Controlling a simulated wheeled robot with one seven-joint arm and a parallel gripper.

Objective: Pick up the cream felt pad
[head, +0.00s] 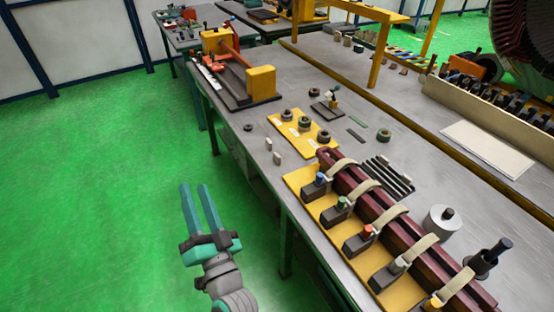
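Two small cream blocks stand near the left edge of the grey bench, one at the back (268,144) and one in front (277,158). A larger flat cream sheet (487,147) lies on the bench at the right. I cannot tell which of these is the cream felt pad. My gripper (196,188) has two teal fingers that are apart with nothing between them. It is over the green floor, to the left of the bench and clear of it.
The grey bench (237,125) carries a yellow plate (285,131) with dark rings. Dark red bars (385,218) with cream straps lie on a yellow base in front. A yellow-ended fixture (262,84) stands at the back. Green floor (90,170) is open at the left.

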